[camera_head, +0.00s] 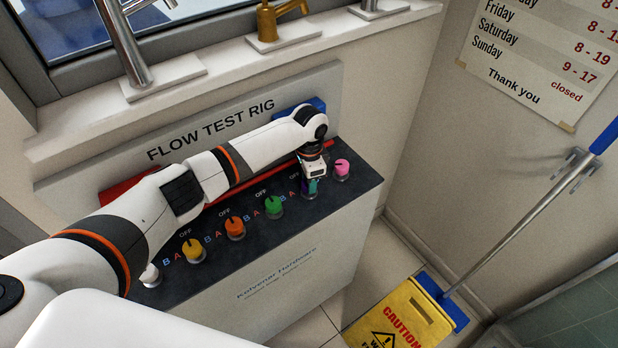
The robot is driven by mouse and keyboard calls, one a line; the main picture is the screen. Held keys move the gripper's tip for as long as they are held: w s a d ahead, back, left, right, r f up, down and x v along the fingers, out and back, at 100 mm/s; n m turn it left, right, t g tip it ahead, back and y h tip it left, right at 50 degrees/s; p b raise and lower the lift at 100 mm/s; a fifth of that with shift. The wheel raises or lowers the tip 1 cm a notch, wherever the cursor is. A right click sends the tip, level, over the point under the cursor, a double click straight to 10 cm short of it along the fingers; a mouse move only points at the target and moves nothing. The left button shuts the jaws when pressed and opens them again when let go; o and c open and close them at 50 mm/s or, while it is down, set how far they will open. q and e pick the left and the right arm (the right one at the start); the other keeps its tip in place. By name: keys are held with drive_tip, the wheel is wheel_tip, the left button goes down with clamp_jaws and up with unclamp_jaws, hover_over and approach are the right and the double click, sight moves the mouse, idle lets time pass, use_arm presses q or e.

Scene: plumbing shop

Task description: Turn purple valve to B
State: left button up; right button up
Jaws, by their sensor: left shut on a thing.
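The purple valve (307,188) is on the dark top of the flow test rig, between the green valve and the pink valve. My left gripper (313,178) reaches down over it from above and is shut on it. The fingers hide most of the purple knob, so I cannot tell which way it points. Its A and B letters are largely covered too. My right gripper is not in view.
A green valve (274,206), an orange valve (235,227) and a yellow valve (193,249) stand to the left. A pink valve (342,168) stands close on the right. A yellow caution sign (405,315) is on the floor.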

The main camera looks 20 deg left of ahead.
use_arm(q)
drive_tip(key=o, duration=1)
drive_tip(key=shift+r, duration=0.15)
wheel_tip(320, 180, up, 12)
drive_tip(key=b, duration=0.3)
